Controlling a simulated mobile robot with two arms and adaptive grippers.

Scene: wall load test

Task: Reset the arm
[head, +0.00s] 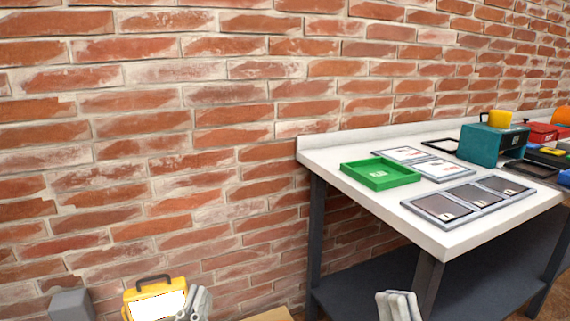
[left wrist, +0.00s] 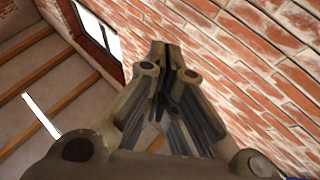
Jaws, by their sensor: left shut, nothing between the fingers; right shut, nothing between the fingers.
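My left gripper (head: 197,303) is at the bottom of the head view, left of centre, in front of the brick wall and beside a yellow case. In the left wrist view its fingers (left wrist: 168,52) are closed together with nothing between them. My right gripper (head: 400,304) shows only its tip at the bottom edge of the head view, in front of the table. It is shut and empty. Much of both arms is out of view.
The white table (head: 345,145) on the right carries a green tray (head: 381,174), flat grey frames (head: 468,202) and a teal box (head: 489,144). A yellow case (head: 140,304) with a black handle sits low at left. The brick wall (head: 150,120) runs behind.

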